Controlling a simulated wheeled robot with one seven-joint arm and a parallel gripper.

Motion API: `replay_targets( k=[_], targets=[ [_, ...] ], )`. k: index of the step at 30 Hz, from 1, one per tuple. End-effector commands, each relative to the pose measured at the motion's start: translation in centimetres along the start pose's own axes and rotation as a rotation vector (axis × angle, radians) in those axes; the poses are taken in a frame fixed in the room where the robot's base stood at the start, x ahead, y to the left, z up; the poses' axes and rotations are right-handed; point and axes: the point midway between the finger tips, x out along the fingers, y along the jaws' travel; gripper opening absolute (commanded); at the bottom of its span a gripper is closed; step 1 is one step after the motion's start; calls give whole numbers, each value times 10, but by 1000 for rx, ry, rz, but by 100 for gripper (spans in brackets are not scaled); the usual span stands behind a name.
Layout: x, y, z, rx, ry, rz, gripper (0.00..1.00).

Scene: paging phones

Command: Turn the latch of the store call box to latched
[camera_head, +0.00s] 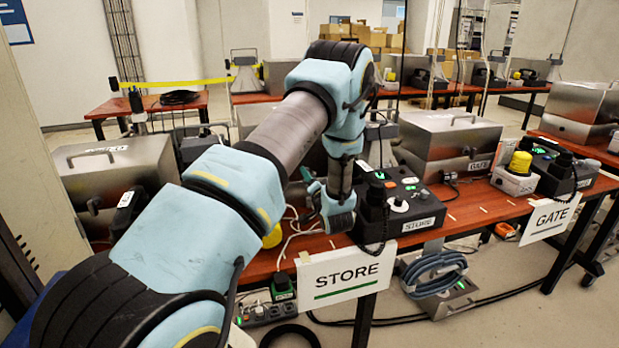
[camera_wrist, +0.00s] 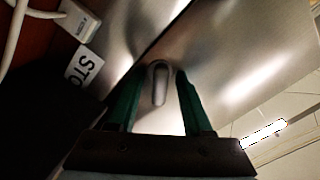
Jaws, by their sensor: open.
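In the wrist view, the latch (camera_wrist: 159,92) is a small grey rounded lever on a shiny metal box (camera_wrist: 235,50), close to the dark diagonal seam. It points down the picture, slanted to the seam. My gripper (camera_wrist: 158,76) is open, with one green finger on each side of the latch. A gap shows on both sides, and I cannot tell if either finger touches it. A label reading "STO" (camera_wrist: 84,66) lies at the upper left. In the head view, my arm hides most of the store call box (camera_head: 249,119), the latch and the fingers.
The store phone unit (camera_head: 408,198), black with a handset and buttons, stands right of my wrist on the red-brown table (camera_head: 262,268). The STORE sign (camera_head: 346,276) hangs at its front edge. Another metal box (camera_head: 118,165) stands left, and the gate box (camera_head: 447,138) right.

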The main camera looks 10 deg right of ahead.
Motion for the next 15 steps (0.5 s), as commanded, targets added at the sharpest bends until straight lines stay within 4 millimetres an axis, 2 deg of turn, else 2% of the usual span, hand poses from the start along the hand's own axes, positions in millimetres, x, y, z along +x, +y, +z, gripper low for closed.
replay_targets(
  k=[4, 15],
  targets=[
    [0, 0, 0, 0, 0, 0, 50],
    [0, 0, 0, -1, 0, 0, 8]
  ],
)
